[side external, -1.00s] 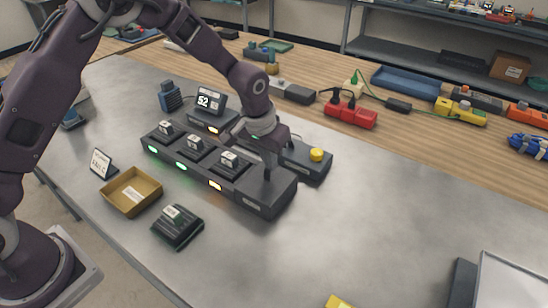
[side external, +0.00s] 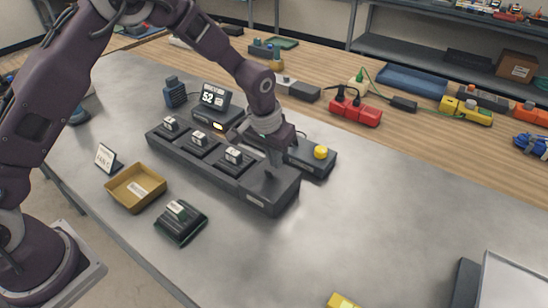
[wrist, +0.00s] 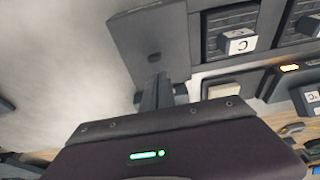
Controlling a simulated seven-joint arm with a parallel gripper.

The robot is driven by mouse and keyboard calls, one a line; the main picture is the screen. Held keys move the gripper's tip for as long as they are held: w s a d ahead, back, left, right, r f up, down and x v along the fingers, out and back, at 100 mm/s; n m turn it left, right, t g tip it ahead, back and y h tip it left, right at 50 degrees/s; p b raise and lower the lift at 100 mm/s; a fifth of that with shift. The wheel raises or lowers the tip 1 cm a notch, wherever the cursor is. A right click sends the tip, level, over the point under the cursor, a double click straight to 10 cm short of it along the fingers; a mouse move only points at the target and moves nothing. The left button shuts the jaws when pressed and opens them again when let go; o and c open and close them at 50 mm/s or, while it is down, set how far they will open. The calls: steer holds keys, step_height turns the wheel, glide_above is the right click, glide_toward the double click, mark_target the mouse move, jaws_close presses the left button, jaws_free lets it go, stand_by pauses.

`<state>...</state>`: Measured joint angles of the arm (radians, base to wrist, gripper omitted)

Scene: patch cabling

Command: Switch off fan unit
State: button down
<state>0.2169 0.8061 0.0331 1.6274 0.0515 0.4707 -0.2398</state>
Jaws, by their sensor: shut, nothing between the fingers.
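A long dark unit (side external: 225,165) lies on the grey bench with three labelled modules in a row. A module lettered C (wrist: 240,42) shows in the wrist view. No lamps glow on its front. My gripper (side external: 272,172) is shut and points down at the plain right end block (side external: 270,192). In the wrist view my closed fingers (wrist: 155,80) reach that block by a small dark spot; I cannot tell whether they touch it. A card (side external: 107,158) that seems to read FAN stands at the left; its letter is unclear.
A display (side external: 214,95) reading 52 stands behind, with an orange light below it. A box with a yellow button (side external: 320,152) sits right of my gripper. The bench to the right is mostly clear.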

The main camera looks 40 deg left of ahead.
mark_target(269, 172)
steer(key=shift+w, duration=0.1)
steer(key=w, duration=0.1)
steer(key=w+r, duration=0.1)
steer(key=w, duration=0.1)
steer(key=shift+w+r, duration=0.35)
steer(key=shift+w, duration=0.05)
steer(key=s+r, duration=0.6)
steer(key=r, duration=0.1)
steer(key=shift+s+r, duration=0.2)
steer(key=shift+r, duration=0.05)
